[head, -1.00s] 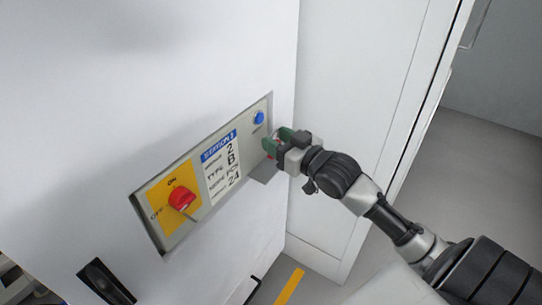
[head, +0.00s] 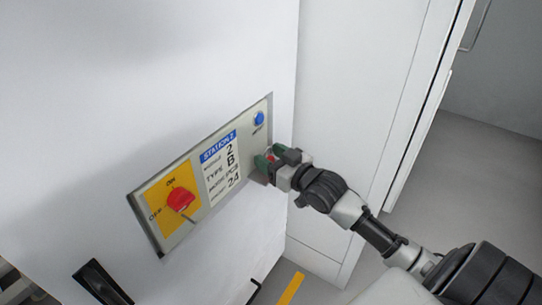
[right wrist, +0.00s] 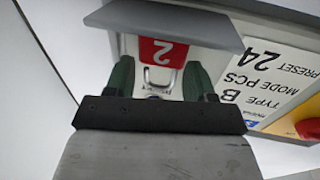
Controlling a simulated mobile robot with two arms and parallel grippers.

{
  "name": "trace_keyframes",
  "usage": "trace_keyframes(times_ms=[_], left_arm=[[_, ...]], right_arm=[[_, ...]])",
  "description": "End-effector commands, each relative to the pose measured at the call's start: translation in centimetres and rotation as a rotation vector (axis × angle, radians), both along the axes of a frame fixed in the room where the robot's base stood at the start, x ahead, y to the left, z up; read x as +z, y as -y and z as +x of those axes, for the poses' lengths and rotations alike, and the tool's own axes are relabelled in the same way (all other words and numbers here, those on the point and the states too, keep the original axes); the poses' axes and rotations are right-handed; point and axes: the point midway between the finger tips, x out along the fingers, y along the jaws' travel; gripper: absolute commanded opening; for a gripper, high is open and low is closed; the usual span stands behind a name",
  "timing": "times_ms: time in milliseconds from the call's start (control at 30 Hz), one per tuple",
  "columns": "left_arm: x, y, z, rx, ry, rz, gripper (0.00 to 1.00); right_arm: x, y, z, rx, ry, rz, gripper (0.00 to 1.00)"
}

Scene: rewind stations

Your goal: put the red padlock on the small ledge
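The red padlock (right wrist: 163,52), marked with a white 2, sits between the green fingers of my right gripper (right wrist: 159,70) in the right wrist view, its metal shackle towards the gripper. The fingers look to touch both its sides. The small ledge (right wrist: 165,20) is the grey plate just beyond the padlock there. I cannot tell whether the padlock touches it. In the head view my right gripper (head: 270,157) is at the right end of the station panel, just over the ledge (head: 259,179); only a bit of red shows between the fingers. My left gripper is not in view.
The panel (head: 178,238) carries a red rotary switch (head: 180,200), a label plate (head: 222,168) and a blue button (head: 259,118). A white cabinet wall (head: 340,110) stands close on the right. A black handle (head: 103,281) is at the lower left.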

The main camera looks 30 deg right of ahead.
Motion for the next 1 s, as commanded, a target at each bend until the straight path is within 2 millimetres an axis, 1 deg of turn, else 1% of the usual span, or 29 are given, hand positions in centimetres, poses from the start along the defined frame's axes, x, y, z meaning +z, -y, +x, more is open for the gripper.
trace_keyframes(times_ms=[33, 67, 100, 333, 400, 467, 567, 800, 1000], left_arm=[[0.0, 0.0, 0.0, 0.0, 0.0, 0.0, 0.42], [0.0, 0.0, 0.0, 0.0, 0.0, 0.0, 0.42], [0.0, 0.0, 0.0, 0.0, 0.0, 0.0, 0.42], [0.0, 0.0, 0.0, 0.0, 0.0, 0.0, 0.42], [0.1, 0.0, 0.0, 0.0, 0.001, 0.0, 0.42], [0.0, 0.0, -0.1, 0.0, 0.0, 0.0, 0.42], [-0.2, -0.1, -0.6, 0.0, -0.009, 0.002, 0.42], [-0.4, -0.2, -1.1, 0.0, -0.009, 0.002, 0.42], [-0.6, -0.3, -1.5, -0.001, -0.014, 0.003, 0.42]], right_arm=[[0.0, 0.0, 0.0, 0.0, 0.0, 0.0, 0.62], [0.0, 0.0, 0.0, 0.0, 0.0, 0.0, 0.67], [0.0, 0.0, 0.0, 0.0, 0.0, 0.0, 0.7], [0.1, 0.0, 0.0, 0.0, 0.0, 0.0, 0.7], [0.4, 0.0, 0.0, 0.0, 0.001, 0.0, 0.7], [0.3, 0.0, -0.4, 0.0, -0.002, 0.001, 0.7], [0.2, 0.3, -1.6, 0.0, -0.003, 0.0, 0.7], [0.2, 1.2, -5.9, 0.001, -0.006, -0.001, 0.7], [0.3, 1.9, -9.2, 0.001, -0.004, 0.0, 0.7]])
